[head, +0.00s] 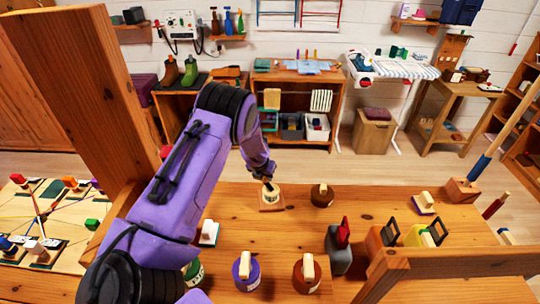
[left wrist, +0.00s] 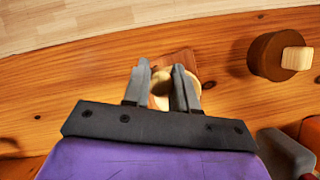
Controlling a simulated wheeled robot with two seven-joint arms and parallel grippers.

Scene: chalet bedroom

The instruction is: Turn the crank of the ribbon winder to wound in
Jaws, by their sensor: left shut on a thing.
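The ribbon winder (head: 271,206) appears to be the small cream drum on a square wooden base near the far edge of the bench. My left gripper (head: 268,181) reaches down onto it from above. In the left wrist view the fingers (left wrist: 160,72) straddle a small dark part over the cream drum (left wrist: 157,103), with the brown base (left wrist: 178,59) showing beyond. The gripper is shut on what seems to be the crank, mostly hidden between the fingers. The winder's mark or reading cannot be made out. My right gripper is not in view.
A brown round piece with a pale knob (head: 322,195) stands just right of the winder. Nearer stand a purple knob piece (head: 246,270), another brown one (head: 306,273) and a grey block with a red lever (head: 339,248). A wooden post (head: 75,90) rises at left.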

